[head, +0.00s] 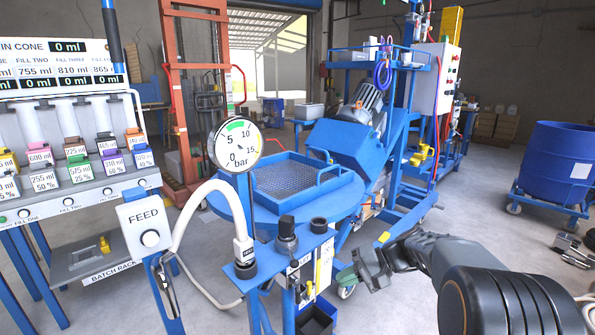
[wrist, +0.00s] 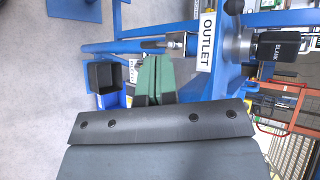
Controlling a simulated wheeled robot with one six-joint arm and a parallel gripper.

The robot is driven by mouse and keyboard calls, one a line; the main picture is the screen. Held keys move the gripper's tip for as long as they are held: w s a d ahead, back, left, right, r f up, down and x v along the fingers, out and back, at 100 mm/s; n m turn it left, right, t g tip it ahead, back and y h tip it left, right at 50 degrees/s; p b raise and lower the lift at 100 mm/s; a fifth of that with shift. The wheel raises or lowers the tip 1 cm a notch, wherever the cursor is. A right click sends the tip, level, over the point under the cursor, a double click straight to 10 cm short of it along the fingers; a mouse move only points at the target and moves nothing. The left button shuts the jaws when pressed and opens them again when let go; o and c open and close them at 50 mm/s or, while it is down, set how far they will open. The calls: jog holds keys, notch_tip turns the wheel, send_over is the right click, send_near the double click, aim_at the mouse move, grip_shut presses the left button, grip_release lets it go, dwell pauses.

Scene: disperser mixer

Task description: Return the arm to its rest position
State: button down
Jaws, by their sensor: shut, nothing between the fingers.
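My gripper (head: 347,276) is at the lower middle right of the head view, at the end of my grey arm reaching in from the right. In the wrist view its green fingers (wrist: 151,80) are together and hold nothing. The gripper is just right of the blue mixer's front post, near the valve marked OUTLET (wrist: 207,40). I cannot tell from these views whether the fingers touch the frame.
The blue mixer (head: 300,206) with its mesh-topped lid fills the middle. A pressure gauge (head: 240,146), white hose (head: 178,237) and FEED button box (head: 146,229) stand left. A black bin (wrist: 103,75) sits below.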

jog(key=s+d+r+n+t+h+p, duration=0.3)
jog(key=s+r+h+p, duration=0.8)
jog(key=s+r+p, duration=0.6)
notch_tip(320, 180, up, 3)
jog(key=shift+s+d+f+n+h+p, duration=0.15)
jog(key=shift+s+d+n+h+p, duration=0.15)
jog(key=shift+d+p, duration=0.35)
jog(key=shift+a, duration=0.15)
